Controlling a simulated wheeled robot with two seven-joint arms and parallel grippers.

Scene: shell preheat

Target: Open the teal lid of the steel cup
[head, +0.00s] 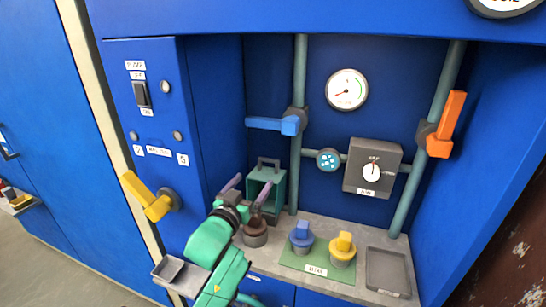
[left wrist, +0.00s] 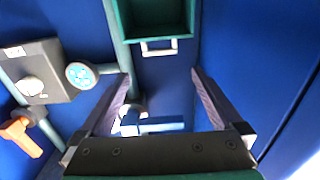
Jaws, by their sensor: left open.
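My left gripper (head: 248,189) reaches in from the bottom of the head view. Its two purple fingers are spread, with nothing visible between them. In the left wrist view its fingers (left wrist: 160,78) also stand apart. A teal open-fronted box (head: 280,189) with a grey handle on top stands at the back, partly behind one finger. It also shows at the top of the left wrist view (left wrist: 157,35). I cannot make out a steel cup with a teal lid. A brown-topped piece (head: 255,235) sits beside the gripper, partly hidden by it. My right gripper is not in view.
Blue (head: 301,236) and yellow (head: 343,245) topped pieces stand on a green mat (head: 291,257). A grey tray (head: 388,273) lies to the right. A blue valve handle (head: 274,124), an orange lever (head: 446,122) and a yellow lever (head: 150,198) stick out. A small tray (head: 176,271) is lower left.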

